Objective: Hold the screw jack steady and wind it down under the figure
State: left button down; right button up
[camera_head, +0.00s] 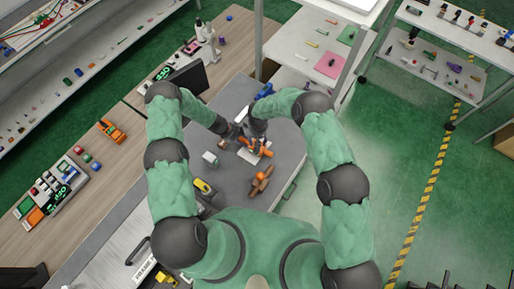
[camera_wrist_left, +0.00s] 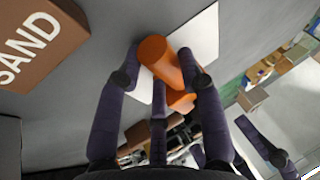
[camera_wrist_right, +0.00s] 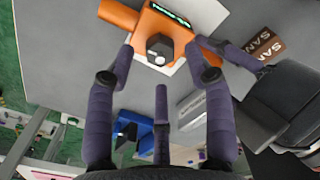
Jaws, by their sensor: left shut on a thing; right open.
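The screw jack (camera_head: 256,147) has an orange body on a white sheet on the grey bench. The right wrist view shows its orange body (camera_wrist_right: 178,30), a dark hexagonal head (camera_wrist_right: 159,47) and a dark display (camera_wrist_right: 168,14) with green characters too small to read. My left gripper (camera_wrist_left: 165,62) is shut on an orange cylindrical part (camera_wrist_left: 160,60) of the jack. In the right wrist view its dark fingers reach the jack from the right. My right gripper (camera_wrist_right: 163,65) is open, its fingers spread on either side of the hexagonal head. Whether they touch it cannot be told.
A brown block marked SAND (camera_wrist_left: 35,40) stands on the bench near the jack. A blue object (camera_wrist_right: 133,130) lies nearby. An orange-brown object (camera_head: 261,180) lies on the bench closer to my body. Shelving (camera_head: 320,50) stands behind the bench.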

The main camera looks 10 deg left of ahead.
pick_arm(q)
jog(key=shift+s+f, duration=0.15)
jog(key=shift+s, duration=0.05)
pick_arm(e)
jog(key=shift+r, duration=0.1)
notch_tip(320, 180, up, 12)
dwell(0.6)
pick_arm(q)
jog(key=c, duration=0.7)
grip_release()
jog(key=shift+w+a, duration=0.1)
jog(key=shift+a+r, duration=0.3)
jog(key=shift+r, duration=0.35)
jog(key=v, duration=1)
jog(key=shift+r, duration=0.25)
